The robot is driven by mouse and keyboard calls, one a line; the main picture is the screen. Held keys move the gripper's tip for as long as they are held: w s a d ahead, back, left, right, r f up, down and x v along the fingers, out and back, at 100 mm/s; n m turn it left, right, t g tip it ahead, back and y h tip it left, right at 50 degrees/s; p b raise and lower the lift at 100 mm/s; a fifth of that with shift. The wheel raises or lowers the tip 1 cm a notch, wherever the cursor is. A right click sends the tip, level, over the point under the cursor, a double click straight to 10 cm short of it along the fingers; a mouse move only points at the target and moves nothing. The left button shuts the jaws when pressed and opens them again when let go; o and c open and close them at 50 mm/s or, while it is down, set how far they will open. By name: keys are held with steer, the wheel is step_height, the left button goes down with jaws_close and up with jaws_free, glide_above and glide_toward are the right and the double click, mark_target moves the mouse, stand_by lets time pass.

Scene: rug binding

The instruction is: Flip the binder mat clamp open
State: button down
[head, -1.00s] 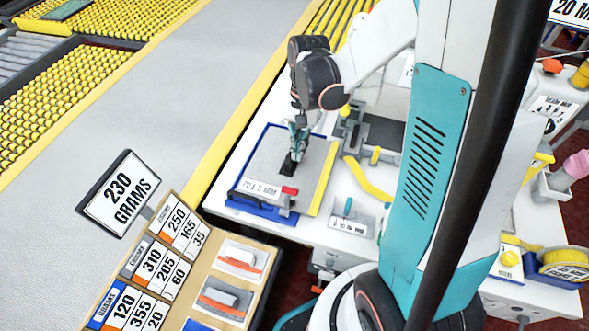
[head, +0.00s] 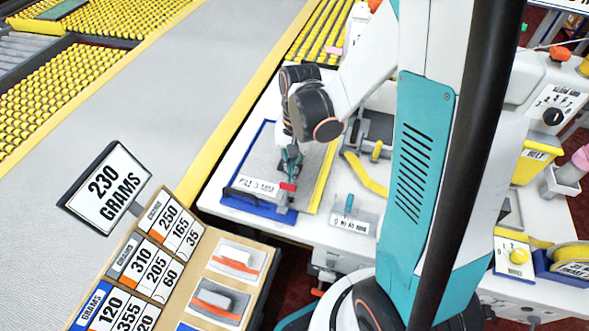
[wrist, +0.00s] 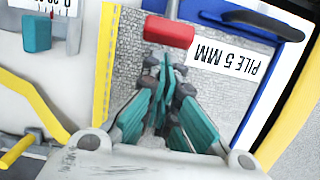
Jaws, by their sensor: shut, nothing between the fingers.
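The binder mat (head: 263,150) is a grey textured pad with a blue edge and a yellow strip, lying on the white table. It also shows in the wrist view (wrist: 130,60). The clamp's red grip (head: 288,186) is at the mat's front end, beside a "PILE 5 MM" label. In the wrist view the red grip (wrist: 168,30) is just beyond my fingertips, with a grey part behind it. My gripper (wrist: 165,68) is shut and empty, pointing down low over the mat. Contact with the grip cannot be told. In the head view my gripper (head: 290,172) partly covers the mat.
A yellow lever (head: 366,175) and a small labelled stand with a teal knob (head: 349,203) are right of the mat. A "230 GRAMS" sign (head: 107,187) and a board of number cards (head: 165,240) stand at front left. A grey belt (head: 150,110) runs along the left.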

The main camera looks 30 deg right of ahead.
steer(key=shift+s+a+r, duration=0.2)
steer(key=shift+s+r, duration=0.05)
steer(key=shift+r, duration=0.1)
steer(key=shift+r, duration=0.1)
